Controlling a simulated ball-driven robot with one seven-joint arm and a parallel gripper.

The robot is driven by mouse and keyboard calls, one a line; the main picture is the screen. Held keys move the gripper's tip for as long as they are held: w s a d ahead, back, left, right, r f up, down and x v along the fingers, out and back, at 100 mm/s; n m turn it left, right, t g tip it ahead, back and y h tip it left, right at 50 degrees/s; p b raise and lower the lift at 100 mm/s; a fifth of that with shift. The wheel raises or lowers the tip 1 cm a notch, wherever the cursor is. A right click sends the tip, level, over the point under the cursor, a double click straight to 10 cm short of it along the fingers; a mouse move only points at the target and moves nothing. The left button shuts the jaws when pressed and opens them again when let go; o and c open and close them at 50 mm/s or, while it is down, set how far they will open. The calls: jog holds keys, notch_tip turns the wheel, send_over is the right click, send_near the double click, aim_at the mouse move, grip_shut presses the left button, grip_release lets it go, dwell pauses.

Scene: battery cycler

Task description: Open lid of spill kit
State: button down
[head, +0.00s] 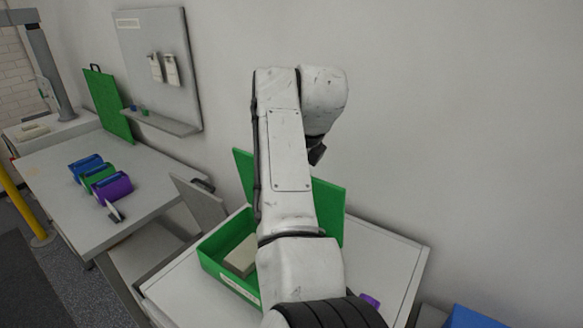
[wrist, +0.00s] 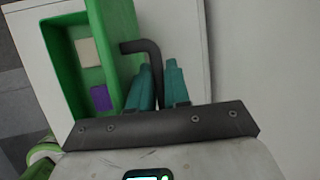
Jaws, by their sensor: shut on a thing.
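The spill kit appears to be the green box (head: 208,262) on the white table, with a pale label on its front. Its green lid (head: 329,205) stands raised at the back, partly hidden by my arm. In the wrist view, the open box (wrist: 57,52) shows a beige block (wrist: 88,52) and a purple block (wrist: 101,97) inside. A black bent handle (wrist: 139,46) is at the lid's edge. My gripper (wrist: 159,75) has its teal fingers on either side of this handle and is shut on it. In the head view, my arm hides the fingers.
A grey wall (head: 450,120) stands close behind the table. A grey chair-like panel (head: 198,205) is left of the box. A blue object (head: 485,318) is lower right.

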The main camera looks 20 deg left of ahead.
jog(key=shift+f, duration=0.2)
jog(key=c, duration=1.4)
grip_release()
jog(key=shift+w, duration=0.1)
jog(key=shift+c, duration=0.2)
jog(key=shift+r, duration=0.1)
jog(key=b+v, duration=0.3)
jog(key=v, duration=0.7)
jog(key=shift+d+r, duration=0.15)
jog(key=shift+r, duration=0.15)
